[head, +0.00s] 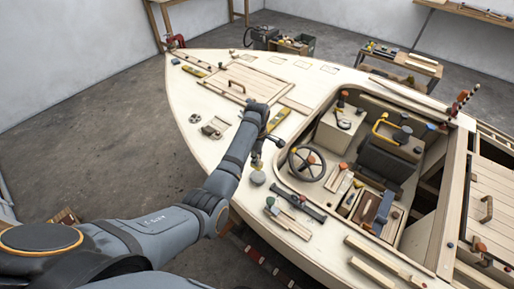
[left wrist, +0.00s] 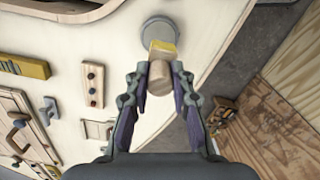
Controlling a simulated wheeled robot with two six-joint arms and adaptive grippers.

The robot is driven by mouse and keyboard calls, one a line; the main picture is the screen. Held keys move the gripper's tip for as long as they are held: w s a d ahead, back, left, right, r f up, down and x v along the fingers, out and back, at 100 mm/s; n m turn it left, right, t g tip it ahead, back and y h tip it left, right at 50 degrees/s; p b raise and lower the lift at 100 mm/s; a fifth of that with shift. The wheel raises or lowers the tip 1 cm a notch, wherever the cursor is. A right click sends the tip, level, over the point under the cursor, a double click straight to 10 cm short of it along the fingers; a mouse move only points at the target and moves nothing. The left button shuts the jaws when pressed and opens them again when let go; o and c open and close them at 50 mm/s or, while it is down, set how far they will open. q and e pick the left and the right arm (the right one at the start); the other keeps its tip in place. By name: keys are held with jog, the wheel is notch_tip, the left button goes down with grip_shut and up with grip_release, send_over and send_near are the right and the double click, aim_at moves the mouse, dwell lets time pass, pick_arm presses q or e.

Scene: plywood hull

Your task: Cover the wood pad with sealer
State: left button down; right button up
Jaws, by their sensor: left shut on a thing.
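My left gripper (head: 262,143) reaches over the pale plywood deck from the left. In the left wrist view its two fingers (left wrist: 158,82) are closed around a short wooden handle (left wrist: 160,74) with a yellow end (left wrist: 162,46), which looks like a brush. The yellow end lies in front of the edge of a round grey disc or lid (left wrist: 158,30); I cannot tell if they touch. A similar grey disc shows below the gripper in the head view (head: 258,177). I cannot tell which wooden piece is the wood pad; a small pale square (left wrist: 97,130) lies on the deck. My right gripper is not in view.
The open cockpit with a steering wheel (head: 306,163) and loose tools lies to the right. A yellow level (left wrist: 27,66) and a slim wooden block (left wrist: 93,84) lie on the deck. A hatch panel (head: 245,80) is farther forward. Concrete floor (head: 100,130) is clear at left.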

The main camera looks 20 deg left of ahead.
pick_arm(q)
jog(key=shift+s+r+m, duration=0.1)
jog(key=shift+r+m, duration=0.4)
jog(key=shift+r, duration=0.2)
jog(key=shift+d+f, duration=0.1)
jog(key=shift+w+d+f+b, duration=0.1)
jog(key=shift+d+f+b, duration=0.05)
jog(key=shift+f+b, duration=0.45)
jog(key=shift+w+d+f+b, duration=0.1)
jog(key=shift+f+b, duration=0.4)
jog(key=shift+f, duration=0.05)
notch_tip(320, 180, down, 4)
jog(key=b, duration=0.4)
jog(key=shift+r, duration=0.15)
jog(key=shift+f+b, duration=0.2)
jog(key=shift+b, duration=0.1)
jog(key=shift+a, duration=0.1)
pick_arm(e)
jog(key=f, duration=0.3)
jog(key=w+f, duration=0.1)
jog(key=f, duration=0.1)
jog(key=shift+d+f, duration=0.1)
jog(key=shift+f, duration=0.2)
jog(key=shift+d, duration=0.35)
